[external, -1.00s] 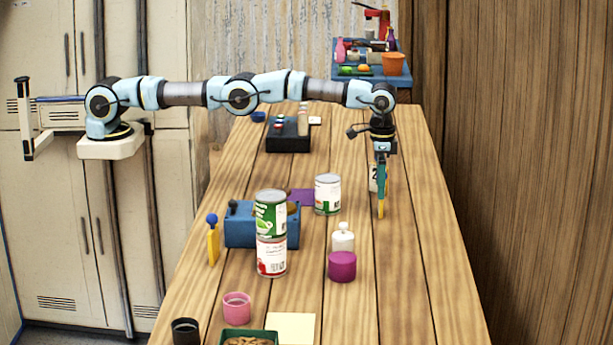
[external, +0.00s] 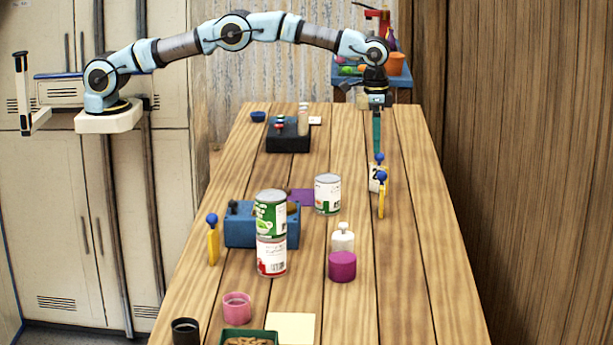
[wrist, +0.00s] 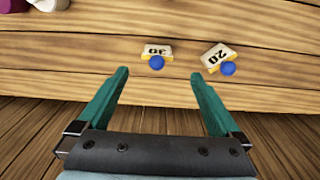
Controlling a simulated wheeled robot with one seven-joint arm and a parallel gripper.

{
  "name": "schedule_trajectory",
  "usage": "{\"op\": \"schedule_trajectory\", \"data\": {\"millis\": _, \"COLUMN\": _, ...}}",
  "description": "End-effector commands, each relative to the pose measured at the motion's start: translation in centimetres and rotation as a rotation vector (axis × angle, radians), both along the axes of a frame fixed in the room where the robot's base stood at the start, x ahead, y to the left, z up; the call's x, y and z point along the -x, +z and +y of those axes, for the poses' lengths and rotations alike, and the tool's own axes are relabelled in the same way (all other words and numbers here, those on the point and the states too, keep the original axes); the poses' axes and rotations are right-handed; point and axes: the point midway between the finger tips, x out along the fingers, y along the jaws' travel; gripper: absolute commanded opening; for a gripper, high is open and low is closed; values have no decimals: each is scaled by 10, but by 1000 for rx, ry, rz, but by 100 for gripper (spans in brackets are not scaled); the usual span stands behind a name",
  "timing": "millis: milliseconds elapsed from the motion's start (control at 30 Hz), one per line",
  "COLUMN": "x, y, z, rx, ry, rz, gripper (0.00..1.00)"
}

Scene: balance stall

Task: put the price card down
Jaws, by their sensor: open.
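Two price cards with blue knobs and yellow edges stand on the wooden table's right part. The farther card (external: 374,180) shows part of a number in the external view. The nearer card (external: 381,207) is seen nearly edge-on. In the wrist view the cards read 30 (wrist: 157,50) and 20 (wrist: 217,56), and they stand apart. My gripper (external: 377,152) is above the cards, pointing down. Its green fingers are spread with nothing between them in the wrist view (wrist: 160,74).
A third yellow-edged card (external: 213,246) stands at the left table edge. The table's right strip in front of the cards is clear.

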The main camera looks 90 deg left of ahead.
Motion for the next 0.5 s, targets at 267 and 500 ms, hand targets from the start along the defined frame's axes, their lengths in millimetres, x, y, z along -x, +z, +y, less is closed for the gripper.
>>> {"op": "schedule_trajectory", "data": {"millis": 267, "x": 75, "y": 45, "z": 13, "rx": 5, "ry": -23, "rz": -35, "gripper": 100}}
{"op": "schedule_trajectory", "data": {"millis": 500, "x": 181, "y": 63, "z": 28, "rx": 7, "ry": -44, "rz": -64, "gripper": 100}}
